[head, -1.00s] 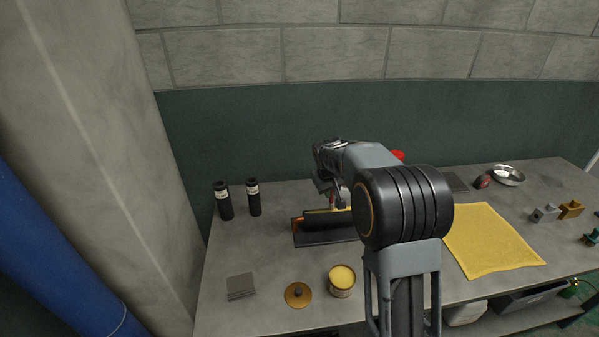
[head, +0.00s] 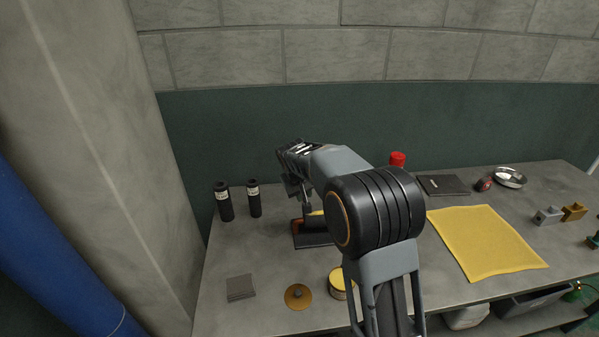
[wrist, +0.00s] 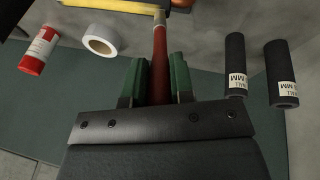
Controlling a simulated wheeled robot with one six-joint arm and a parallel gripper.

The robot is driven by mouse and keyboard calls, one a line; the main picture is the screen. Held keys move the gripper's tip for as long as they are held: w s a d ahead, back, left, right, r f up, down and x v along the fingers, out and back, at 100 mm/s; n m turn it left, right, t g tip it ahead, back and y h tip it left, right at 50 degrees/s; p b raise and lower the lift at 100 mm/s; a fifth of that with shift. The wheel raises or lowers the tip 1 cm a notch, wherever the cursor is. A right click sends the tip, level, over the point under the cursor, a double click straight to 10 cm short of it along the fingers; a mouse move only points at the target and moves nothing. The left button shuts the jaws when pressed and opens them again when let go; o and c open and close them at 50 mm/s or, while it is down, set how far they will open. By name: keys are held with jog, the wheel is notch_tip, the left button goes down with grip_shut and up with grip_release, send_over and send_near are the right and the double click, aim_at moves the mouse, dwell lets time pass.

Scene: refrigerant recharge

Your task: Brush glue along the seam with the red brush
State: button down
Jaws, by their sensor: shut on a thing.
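My gripper (wrist: 158,82) has green fingers shut on the red brush (wrist: 159,50), seen in the wrist view. The brush's pale tip end lies at the top of that view, close to a dark piece with yellow (wrist: 180,3). I cannot tell whether the bristles touch it. In the head view my gripper (head: 304,207) is over the left end of a black piece (head: 312,240) with an orange end and a yellow strip. My arm hides its right part, and I cannot make out the seam. The open glue can (head: 336,284) with yellow contents stands in front, partly hidden by my arm.
Two black tubes (head: 223,202) stand at the back left. A brass lid (head: 298,296) and grey sheets (head: 240,287) lie at the front. A yellow cloth (head: 485,242) covers the right side. A white tape roll (wrist: 100,40) and red can (wrist: 38,52) are in the wrist view.

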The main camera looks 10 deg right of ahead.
jog(key=shift+r+p, duration=2.65)
jog(key=shift+r, duration=1.45)
jog(key=shift+a+f, duration=0.1)
jog(key=shift+f, duration=0.05)
jog(key=shift+f+b, duration=0.35)
jog(key=shift+b, duration=0.05)
